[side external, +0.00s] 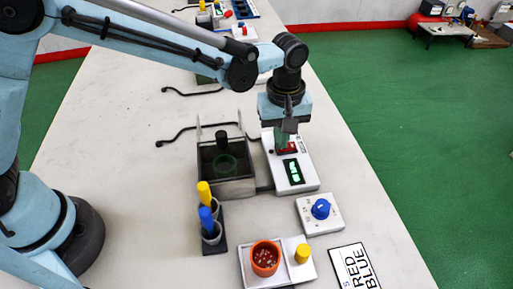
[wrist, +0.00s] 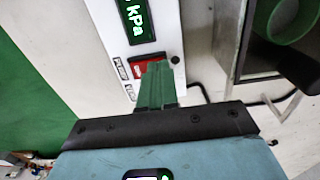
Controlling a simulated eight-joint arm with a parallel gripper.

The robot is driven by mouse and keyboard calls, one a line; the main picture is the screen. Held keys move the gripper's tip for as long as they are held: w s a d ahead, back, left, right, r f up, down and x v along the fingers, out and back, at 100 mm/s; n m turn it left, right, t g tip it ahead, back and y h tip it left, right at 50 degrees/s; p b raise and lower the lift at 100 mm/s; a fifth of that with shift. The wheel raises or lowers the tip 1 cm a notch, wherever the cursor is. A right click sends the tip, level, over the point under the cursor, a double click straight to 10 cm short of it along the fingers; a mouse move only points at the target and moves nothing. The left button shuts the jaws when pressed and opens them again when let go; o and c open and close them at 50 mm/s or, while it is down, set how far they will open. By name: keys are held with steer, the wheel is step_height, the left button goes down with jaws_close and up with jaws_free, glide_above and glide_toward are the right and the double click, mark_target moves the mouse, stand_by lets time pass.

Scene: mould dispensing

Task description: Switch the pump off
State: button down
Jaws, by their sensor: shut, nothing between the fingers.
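The pump unit is a white box (side external: 306,181) with a lit green display (side external: 293,171); in the wrist view the display (wrist: 136,20) reads kPa. Its red switch (side external: 292,148) sits above the display in the side view and also shows in the wrist view (wrist: 140,66). My gripper (side external: 282,149) points down with its green fingers shut and empty. In the wrist view the fingertips (wrist: 157,66) overlap the right part of the switch and hide it. I cannot tell whether they touch it or which way the switch is set.
A dark open-topped chamber (side external: 242,188) with a green ring inside stands left of the pump. A blue-knob dial box (side external: 331,222), an orange cup (side external: 265,257) and a rack of yellow- and blue-topped tools (side external: 212,246) lie nearer. A label card (side external: 343,264) lies at the right.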

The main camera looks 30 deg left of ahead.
steer(key=shift+f, duration=0.2)
steer(key=shift+w+d, duration=0.1)
steer(key=shift+w, duration=0.05)
steer(key=shift+w+d+r, duration=0.3)
steer(key=shift+w+d, duration=0.1)
steer(key=shift+d, duration=0.05)
steer(key=shift+r, duration=0.1)
stand_by(0.3)
step_height(320, 180, up, 14)
steer(key=s+a, duration=0.2)
steer(key=shift+f, duration=0.2)
